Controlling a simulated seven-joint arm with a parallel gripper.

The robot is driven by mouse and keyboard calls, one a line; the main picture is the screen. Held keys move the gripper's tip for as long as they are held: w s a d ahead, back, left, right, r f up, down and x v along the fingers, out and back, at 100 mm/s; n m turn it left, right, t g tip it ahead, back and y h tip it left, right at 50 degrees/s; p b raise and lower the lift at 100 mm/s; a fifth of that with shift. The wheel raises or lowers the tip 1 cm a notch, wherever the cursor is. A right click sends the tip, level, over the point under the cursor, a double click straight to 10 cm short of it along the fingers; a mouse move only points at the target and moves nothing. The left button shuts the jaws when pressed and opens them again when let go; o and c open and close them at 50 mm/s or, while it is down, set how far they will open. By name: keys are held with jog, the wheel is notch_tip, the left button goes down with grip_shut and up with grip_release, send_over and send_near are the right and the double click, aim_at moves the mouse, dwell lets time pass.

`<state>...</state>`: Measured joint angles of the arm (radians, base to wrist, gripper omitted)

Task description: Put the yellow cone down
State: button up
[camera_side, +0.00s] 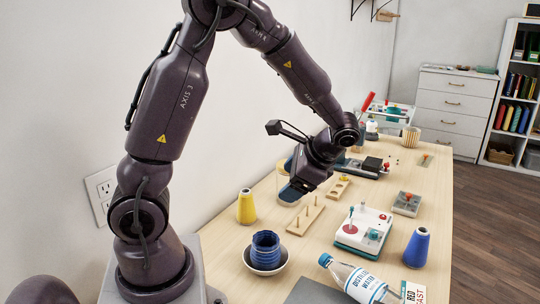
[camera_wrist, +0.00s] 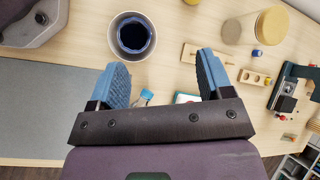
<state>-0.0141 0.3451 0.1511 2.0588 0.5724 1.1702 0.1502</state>
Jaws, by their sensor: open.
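The yellow cone (camera_side: 246,207) stands upright on the wooden table, near the wall, in the side view. In the wrist view only a small yellow patch at the top edge may be part of it. My gripper (camera_wrist: 163,72) is open, with its two blue-padded fingers apart and nothing between them. In the side view my gripper (camera_side: 291,192) hangs above the table, to the right of the yellow cone and apart from it.
A ribbed blue cup sits in a bowl (camera_side: 283,260). A wooden peg rack (camera_side: 305,216) stands near my gripper. A white device (camera_side: 362,232), a blue cone (camera_side: 416,248) and a bottle (camera_side: 356,280) are at the right front. A lidded jar (camera_wrist: 272,26) stands near the rack.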

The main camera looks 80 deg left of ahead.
jog(key=s+d+r+n+t+h, duration=0.2)
jog(key=s+d+r+t+h, duration=0.1)
jog(key=s+d+r+t, duration=0.1)
jog(key=s+d+r+n+t+h, duration=0.1)
jog(key=s+d+r+t+h, duration=0.2)
jog(key=d+r+t, duration=0.3)
jog(key=s+d+r, duration=0.1)
jog(key=d+r, duration=0.1)
jog(key=d, duration=0.1)
jog(key=shift+s+d+r+n, duration=0.15)
jog(key=shift+d+r+n, duration=0.1)
jog(key=shift+n, duration=0.15)
